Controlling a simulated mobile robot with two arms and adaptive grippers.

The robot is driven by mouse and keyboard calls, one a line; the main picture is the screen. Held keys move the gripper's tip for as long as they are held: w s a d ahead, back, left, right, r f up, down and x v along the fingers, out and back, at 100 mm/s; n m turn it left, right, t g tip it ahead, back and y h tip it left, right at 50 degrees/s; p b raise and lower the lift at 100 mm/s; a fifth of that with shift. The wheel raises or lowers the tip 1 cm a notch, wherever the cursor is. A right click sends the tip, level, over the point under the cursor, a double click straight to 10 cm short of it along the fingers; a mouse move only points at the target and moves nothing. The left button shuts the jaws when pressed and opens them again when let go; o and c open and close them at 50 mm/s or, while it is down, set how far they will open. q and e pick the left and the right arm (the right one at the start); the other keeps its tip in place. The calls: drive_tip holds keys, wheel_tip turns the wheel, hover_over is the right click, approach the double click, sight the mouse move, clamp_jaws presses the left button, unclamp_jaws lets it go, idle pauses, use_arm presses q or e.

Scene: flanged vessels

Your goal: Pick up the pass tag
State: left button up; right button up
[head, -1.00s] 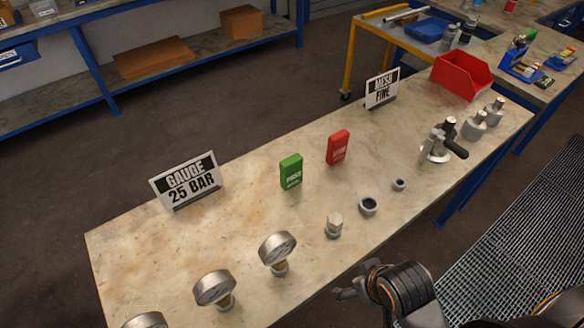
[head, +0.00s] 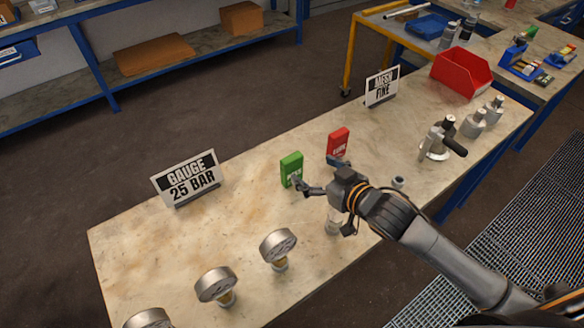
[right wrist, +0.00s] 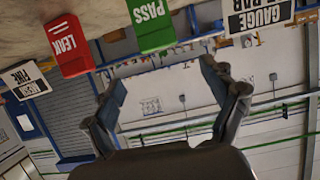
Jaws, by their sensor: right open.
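The green pass tag (head: 291,167) stands upright on the stone-topped bench, left of the red leak tag (head: 338,142). My right gripper (head: 317,174) is open and empty, reaching in from the right, with one finger near the lower right of the green tag. I cannot tell whether they touch. In the right wrist view, which appears upside down, the pass tag (right wrist: 150,24) is at the top, beyond my right gripper's spread fingers (right wrist: 162,76) and not between them. The leak tag (right wrist: 70,46) is to its left. My left gripper is out of view.
The bench (head: 140,250) holds a "GAUGE 25 BAR" sign (head: 186,178), a "MESH FINE" sign (head: 382,88), several round gauges (head: 278,244), a red bin (head: 462,74) and metal fittings (head: 476,124). My right arm covers some small fittings. Bench surface between the gauge sign and green tag is clear.

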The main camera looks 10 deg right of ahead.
sight(293, 159)
drive_tip(key=x, duration=0.5)
drive_tip(key=shift+w+a+f+p, duration=0.15)
drive_tip(key=shift+w+p, duration=0.2)
drive_tip(key=shift+p, duration=0.05)
drive_tip(key=shift+f+p+x, duration=0.15)
drive_tip(key=shift+p+x, duration=0.15)
drive_tip(key=shift+x, duration=0.9)
drive_tip(key=shift+f+p+x, duration=0.15)
drive_tip(key=shift+p+x, duration=0.1)
drive_tip(key=shift+x, duration=0.9)
drive_tip(key=shift+s, duration=0.15)
drive_tip(key=c, duration=1.1)
drive_tip(key=shift+r, duration=0.2)
